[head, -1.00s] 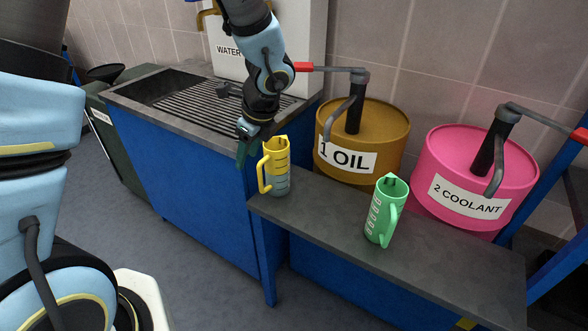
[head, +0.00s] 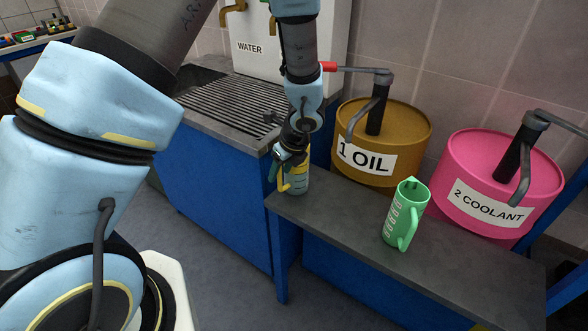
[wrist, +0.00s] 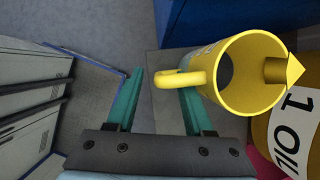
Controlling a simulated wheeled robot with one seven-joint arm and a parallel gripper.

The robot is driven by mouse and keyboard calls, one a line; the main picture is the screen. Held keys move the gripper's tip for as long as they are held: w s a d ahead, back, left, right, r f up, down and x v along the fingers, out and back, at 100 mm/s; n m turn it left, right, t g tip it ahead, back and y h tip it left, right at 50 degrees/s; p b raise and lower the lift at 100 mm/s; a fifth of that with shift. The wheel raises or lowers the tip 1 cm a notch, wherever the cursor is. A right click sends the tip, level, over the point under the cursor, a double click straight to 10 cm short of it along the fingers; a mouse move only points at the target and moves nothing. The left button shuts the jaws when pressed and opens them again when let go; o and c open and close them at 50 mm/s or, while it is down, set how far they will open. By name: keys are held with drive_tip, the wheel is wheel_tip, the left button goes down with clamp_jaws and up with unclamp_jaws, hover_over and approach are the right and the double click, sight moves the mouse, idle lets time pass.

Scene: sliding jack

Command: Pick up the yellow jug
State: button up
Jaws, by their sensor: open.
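The yellow jug (head: 299,183) stands upright at the left end of the low grey bench (head: 340,216). In the head view my gripper (head: 280,172) is at the jug's upper left and partly covers its rim and handle. In the wrist view the jug (wrist: 265,62) shows from above, its open mouth and pointed spout at the right. Its handle points left, its end lying between the lines of my teal fingers. My gripper (wrist: 161,90) is open. The right finger's tip is partly hidden by the handle. I cannot tell whether a finger touches the jug.
A green jug (head: 405,215) stands further right on the bench. Behind are a brown oil drum (head: 415,125) and a pink coolant drum (head: 500,165), both with pumps. A slatted sink counter (head: 225,105) and white water tank (head: 250,60) are at the left.

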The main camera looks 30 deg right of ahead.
drive_tip(key=shift+x, duration=0.9)
clamp_jaws()
idle(0.8)
